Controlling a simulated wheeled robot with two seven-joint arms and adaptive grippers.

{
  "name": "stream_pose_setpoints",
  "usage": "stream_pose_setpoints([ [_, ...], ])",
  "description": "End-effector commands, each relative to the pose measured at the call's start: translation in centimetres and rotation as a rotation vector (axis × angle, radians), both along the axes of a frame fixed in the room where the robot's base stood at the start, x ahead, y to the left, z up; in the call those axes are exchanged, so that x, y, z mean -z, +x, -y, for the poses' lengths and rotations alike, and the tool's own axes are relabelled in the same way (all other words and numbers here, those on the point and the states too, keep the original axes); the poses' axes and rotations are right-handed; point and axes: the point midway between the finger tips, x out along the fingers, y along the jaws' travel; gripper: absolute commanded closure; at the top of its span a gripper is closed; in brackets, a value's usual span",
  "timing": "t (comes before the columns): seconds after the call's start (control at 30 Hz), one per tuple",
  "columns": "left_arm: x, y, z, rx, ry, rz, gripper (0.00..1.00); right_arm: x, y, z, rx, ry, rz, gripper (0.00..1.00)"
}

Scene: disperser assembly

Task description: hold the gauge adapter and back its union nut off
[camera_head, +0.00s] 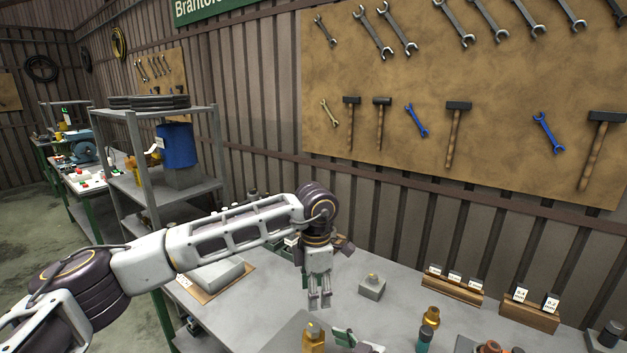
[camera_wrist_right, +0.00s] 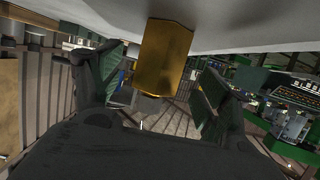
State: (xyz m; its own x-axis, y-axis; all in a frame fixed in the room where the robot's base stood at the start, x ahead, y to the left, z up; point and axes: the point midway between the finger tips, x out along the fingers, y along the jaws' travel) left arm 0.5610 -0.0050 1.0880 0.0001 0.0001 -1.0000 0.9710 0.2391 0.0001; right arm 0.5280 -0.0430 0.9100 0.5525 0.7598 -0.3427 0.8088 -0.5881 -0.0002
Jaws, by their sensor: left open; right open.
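A brass hex-sided part (camera_head: 313,338), which looks like the gauge adapter, stands at the bottom edge of the head view. It also shows in the right wrist view (camera_wrist_right: 165,58), between the open fingers of my right gripper (camera_wrist_right: 150,88), with a gap on both sides. That view looks upside down, with the pale work surface at the top. Green pads of my right gripper (camera_head: 352,340) show just right of the brass part in the head view. My left gripper (camera_head: 320,302) points down above and behind it, open and empty. I cannot make out the union nut separately.
A grey block with a small brass piece (camera_head: 372,288) sits right of my left gripper. Brass and teal fittings (camera_head: 424,338) stand further right. Wooden label racks (camera_head: 453,286) line the table's back. A grey metal shelf (camera_head: 150,190) stands left. The grey table (camera_head: 260,318) has bare room at centre-left.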

Motion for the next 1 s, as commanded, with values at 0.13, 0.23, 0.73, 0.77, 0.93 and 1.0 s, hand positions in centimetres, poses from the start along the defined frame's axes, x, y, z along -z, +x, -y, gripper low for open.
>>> stream_pose_setpoints([
  [0.13,0.0,0.0,0.0,0.0,0.0,0.0,0.49,-0.4,-0.8,1.2,0.001,-0.002,0.0,0.23],
  [0.23,0.0,0.0,0.0,0.0,0.0,0.0,0.49,-0.6,-1.3,1.8,0.0,-0.002,-0.002,0.23],
  [0.73,0.0,0.0,0.0,0.0,0.0,0.0,0.49,-1.9,-3.3,4.6,0.0,-0.002,-0.002,0.23],
  [0.77,0.0,0.0,0.0,0.0,0.0,0.0,0.49,-2.0,-3.3,4.7,0.0,-0.002,-0.002,0.23],
  [0.93,0.0,0.0,0.0,0.0,0.0,0.0,0.49,-2.1,-3.5,4.8,-0.001,0.0,-0.002,0.23],
  [1.0,0.0,0.0,0.0,0.0,0.0,0.0,0.49,-2.1,-3.5,4.8,-0.001,0.0,-0.002,0.23],
])
